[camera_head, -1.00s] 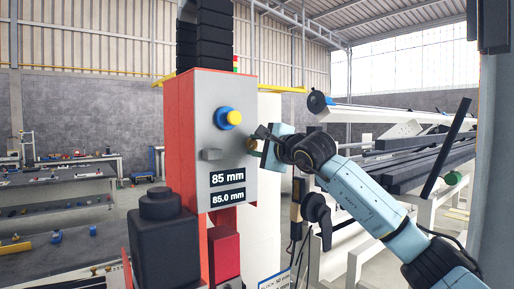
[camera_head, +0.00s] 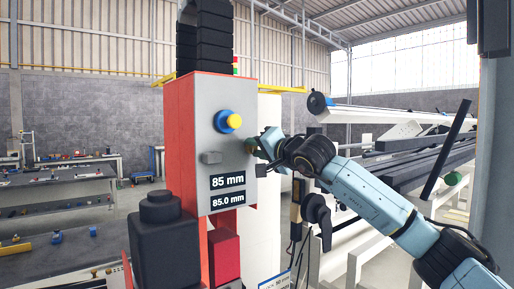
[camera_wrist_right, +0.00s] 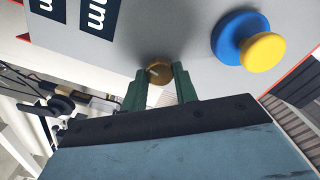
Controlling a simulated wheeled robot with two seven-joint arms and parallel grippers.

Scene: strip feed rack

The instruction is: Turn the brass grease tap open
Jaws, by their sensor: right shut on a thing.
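The brass grease tap (camera_wrist_right: 159,71) sits on the grey front plate of the red machine head (camera_head: 215,135). In the wrist view it is a small brass knob with a pale mark on its face. My right gripper (camera_wrist_right: 160,80) has its two green fingers on either side of the tap, shut on it. In the head view the right gripper (camera_head: 257,148) reaches the plate's right edge from the right and largely hides the tap. My left gripper is in neither view.
A yellow button with a blue collar (camera_head: 228,121) is on the plate, up and left of the gripper. A rack with dark bars (camera_head: 420,160) stands behind my right arm.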

